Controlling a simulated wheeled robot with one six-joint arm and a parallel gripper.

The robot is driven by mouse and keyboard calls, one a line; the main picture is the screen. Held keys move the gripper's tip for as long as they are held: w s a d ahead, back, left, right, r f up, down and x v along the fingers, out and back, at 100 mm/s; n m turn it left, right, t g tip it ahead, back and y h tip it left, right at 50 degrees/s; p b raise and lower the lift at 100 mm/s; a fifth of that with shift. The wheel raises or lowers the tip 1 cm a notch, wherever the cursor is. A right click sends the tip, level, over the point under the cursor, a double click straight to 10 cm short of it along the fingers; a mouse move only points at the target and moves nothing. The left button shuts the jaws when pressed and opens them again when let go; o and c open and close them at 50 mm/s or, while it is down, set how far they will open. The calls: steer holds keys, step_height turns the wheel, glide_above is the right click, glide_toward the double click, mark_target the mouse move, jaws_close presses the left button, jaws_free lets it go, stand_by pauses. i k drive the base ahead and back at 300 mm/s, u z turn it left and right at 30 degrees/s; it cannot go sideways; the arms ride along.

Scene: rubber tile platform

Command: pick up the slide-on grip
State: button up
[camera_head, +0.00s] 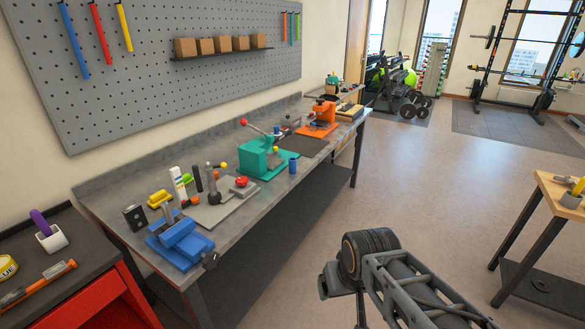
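I cannot tell for sure which item is the slide-on grip. Small upright cylinders on the long grey workbench (130,198) could be it: a black one (197,179), a blue one (293,165) and a white one with green (179,183). A purple handle-like piece (40,222) stands in a white cup (52,238) on the red cabinet at the lower left. My dark arm shows at the lower right, over the floor and apart from the bench. I cannot make out my gripper's fingers.
The bench carries a blue vise (183,246), a grey-based lever tool (222,207), a teal press (262,158) and an orange press (318,124). A wooden table (560,196) stands at the right. The floor between is clear.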

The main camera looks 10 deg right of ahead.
mark_target(293, 166)
steer(key=z, duration=0.6)
steer(key=i, duration=1.55)
steer(key=u, duration=2.4)
